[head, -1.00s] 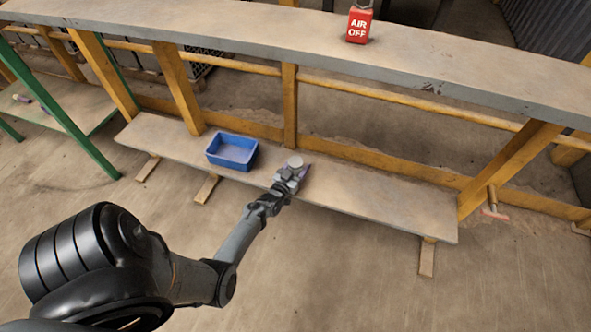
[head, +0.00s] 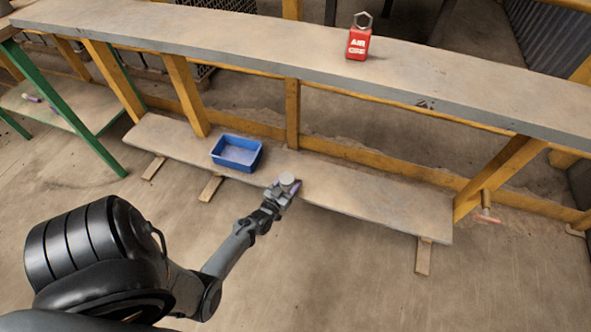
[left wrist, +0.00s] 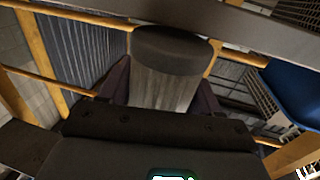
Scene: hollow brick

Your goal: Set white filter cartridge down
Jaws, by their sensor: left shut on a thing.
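The white filter cartridge (head: 287,179) shows as a small pale round top in the head view, at the front edge of the low bench board (head: 350,195). My left gripper (head: 283,188) is shut on it. In the left wrist view the cartridge (left wrist: 165,88) stands between the two dark fingers, with a grey-white body and a dark round end; its lower part is hidden by the gripper. I cannot tell whether it touches the board. My right gripper is not in view.
A blue bin (head: 236,152) stands on the low board, left of the gripper. The board right of the gripper is clear. A long upper bench top (head: 230,50) runs above, with a red "AIR OFF" tag block (head: 358,42). Yellow posts (head: 292,115) stand behind the low board.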

